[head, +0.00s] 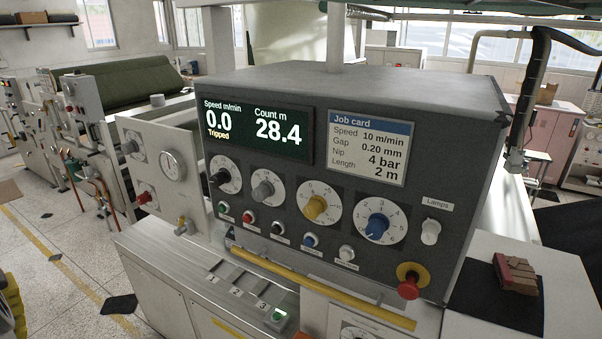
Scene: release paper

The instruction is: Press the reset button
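A dark grey control panel (270,180) faces me in the head view. Its lower row has small round buttons: green (223,208), red (248,216), black (277,228), blue (310,240) and white (346,253). The labels under them are too small to read, so I cannot tell by text which is reset. A red mushroom button (409,287) on a yellow plate sits at the lower right. My gripper is not in view.
Above the buttons are black (222,176), grey (263,190), yellow (315,207) and blue (377,226) dial knobs. A white lamps switch (430,231) is at right. A yellow bar (320,290) runs below the buttons. Open floor (60,265) lies at left.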

